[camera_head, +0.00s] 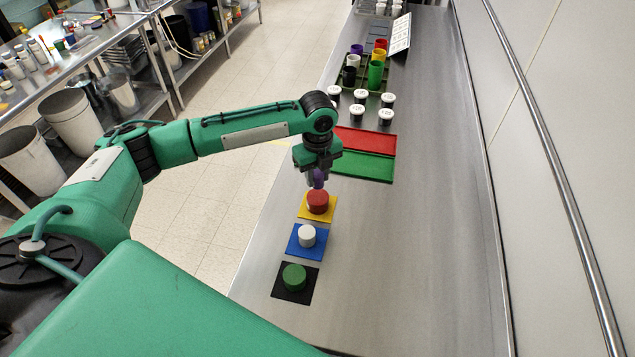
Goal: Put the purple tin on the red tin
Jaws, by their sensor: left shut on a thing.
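The red tin (318,202) stands on a yellow square mat (305,213) on the steel counter. My left gripper (317,180) points down just above the red tin and is shut on the purple tin (318,177). The gripper partly hides the purple tin. I cannot tell whether the purple tin touches the red tin's top or is slightly apart from it. My right gripper is not in view.
A white tin (307,236) stands on a blue mat (294,248), and a green tin (294,277) on a black mat (299,298). Red (365,141) and green (365,166) trays lie behind the gripper. Beyond are several lidded jars and cups. The counter's right side is clear.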

